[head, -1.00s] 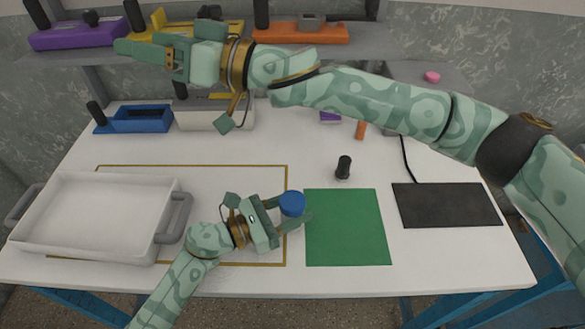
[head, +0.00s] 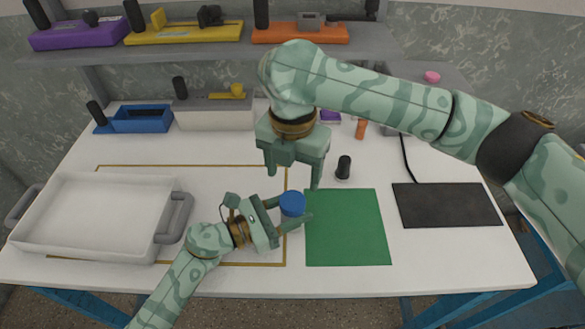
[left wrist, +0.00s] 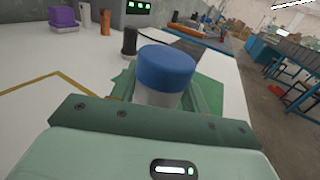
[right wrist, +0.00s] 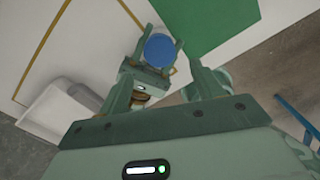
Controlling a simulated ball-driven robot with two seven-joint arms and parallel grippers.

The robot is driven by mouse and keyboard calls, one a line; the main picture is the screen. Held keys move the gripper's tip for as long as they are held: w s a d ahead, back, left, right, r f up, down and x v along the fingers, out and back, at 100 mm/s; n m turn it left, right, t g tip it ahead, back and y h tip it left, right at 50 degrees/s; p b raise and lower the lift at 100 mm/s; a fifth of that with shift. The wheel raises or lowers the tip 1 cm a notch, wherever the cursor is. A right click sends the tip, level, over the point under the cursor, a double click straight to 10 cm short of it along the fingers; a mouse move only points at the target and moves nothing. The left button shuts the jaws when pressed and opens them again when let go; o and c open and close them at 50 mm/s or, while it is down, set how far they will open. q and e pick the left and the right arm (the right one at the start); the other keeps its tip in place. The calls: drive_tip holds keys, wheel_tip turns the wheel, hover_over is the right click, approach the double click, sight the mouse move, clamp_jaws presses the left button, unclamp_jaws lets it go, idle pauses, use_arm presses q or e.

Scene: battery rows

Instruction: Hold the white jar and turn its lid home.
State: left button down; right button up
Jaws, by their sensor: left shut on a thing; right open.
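The white jar (left wrist: 157,96) stands on the table at the left edge of the green mat, with its blue lid (head: 292,203) on top. In the left wrist view the lid (left wrist: 165,68) covers the jar's mouth; I cannot tell how tightly it sits. My left gripper (head: 287,213) is shut around the jar's body, below the lid. My right gripper (head: 293,180) is open and empty, pointing down above and behind the jar. In the right wrist view the lid (right wrist: 160,50) lies beyond the right gripper's fingers (right wrist: 160,85), apart from them.
A white tray (head: 180,190) with grey handles stands at left. A black cylinder (head: 343,167) stands behind the green mat (head: 345,240). A dark pad (head: 446,205) lies at right. Blue and grey holders (head: 140,125) stand at the back, below a shelf (head: 210,52) with coloured bases.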

sight(293, 200)
drive_tip(key=shift+f, duration=0.1)
idle(0.3)
drive_tip(key=shift+f, duration=3.95)
drive_tip(key=shift+c, duration=0.3)
drive_tip(key=c, duration=0.9)
drive_tip(key=m, duration=0.6)
drive_tip(key=shift+m, duration=0.3)
drive_tip(key=shift+c, duration=0.3)
drive_tip(key=o, duration=1.1)
